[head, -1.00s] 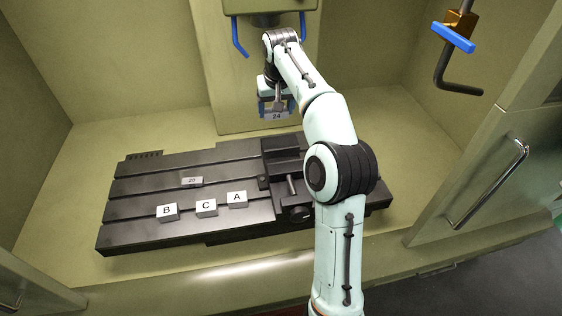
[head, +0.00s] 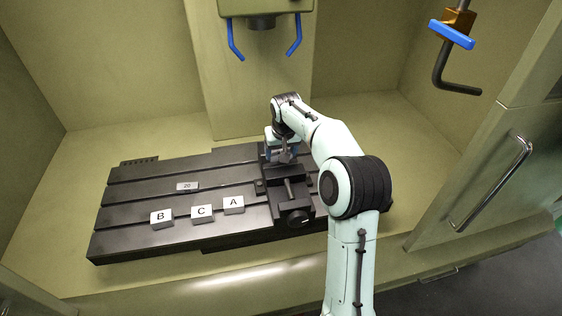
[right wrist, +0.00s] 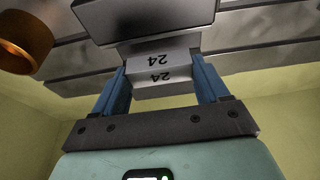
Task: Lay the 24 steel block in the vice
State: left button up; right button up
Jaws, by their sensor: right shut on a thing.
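The 24 steel block (right wrist: 161,72) sits between the blue fingers of my right gripper (right wrist: 162,80) in the right wrist view. Its number shows upside down on two faces. In the head view my right gripper (head: 281,152) is low at the back part of the black vice (head: 287,173); the block is mostly hidden there. A dark vice part (right wrist: 145,18) is close beyond the block in the right wrist view. I cannot tell whether the block touches the vice. My left gripper is not in view.
Blocks B (head: 161,219), C (head: 202,213) and A (head: 233,205) stand on the slotted machine table (head: 130,235), left of the vice. A plate marked 20 (head: 187,186) lies behind them. The spindle head with blue handles (head: 262,22) hangs above. A cabinet door (head: 490,190) is at right.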

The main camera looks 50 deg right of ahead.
jog(key=shift+f, duration=1.95)
jog(key=shift+f+b, duration=0.2)
jog(key=shift+b, duration=0.1)
jog(key=o, duration=1.4)
jog(key=shift+s, duration=0.1)
jog(key=shift+c, duration=0.2)
jog(key=shift+r, duration=0.1)
jog(key=shift+r, duration=0.35)
jog(key=v, duration=1.1)
jog(key=shift+r+p, duration=0.2)
jog(key=shift+p, duration=0.2)
